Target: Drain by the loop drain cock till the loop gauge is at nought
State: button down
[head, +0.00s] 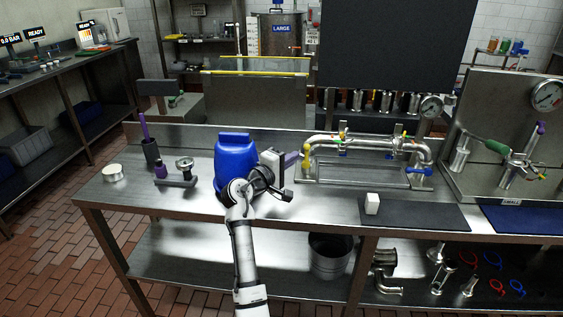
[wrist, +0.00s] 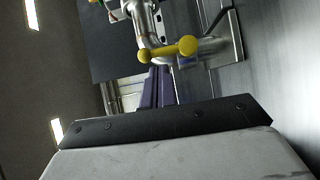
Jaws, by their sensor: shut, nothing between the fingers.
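A steel pipe loop (head: 365,141) with several small coloured handles stands on the bench, right of my gripper. A yellow-handled cock (head: 305,163) is at its left end; the yellow handle also shows large in the wrist view (wrist: 172,50). A blue-handled cock (head: 420,171) is at the right end. I cannot tell which is the drain cock. A round gauge (head: 431,106) stands behind the loop's right end; its needle is too small to read. My gripper (head: 298,159) has purple fingers, shut and empty, close to the yellow handle; contact is unclear. The fingers show in the wrist view (wrist: 154,88).
A shallow steel tray (head: 340,183) lies under the loop. A panel at right carries a larger gauge (head: 547,95). Small items and a cup (head: 152,150) stand at left.

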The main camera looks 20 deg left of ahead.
jog(key=shift+x, duration=0.95)
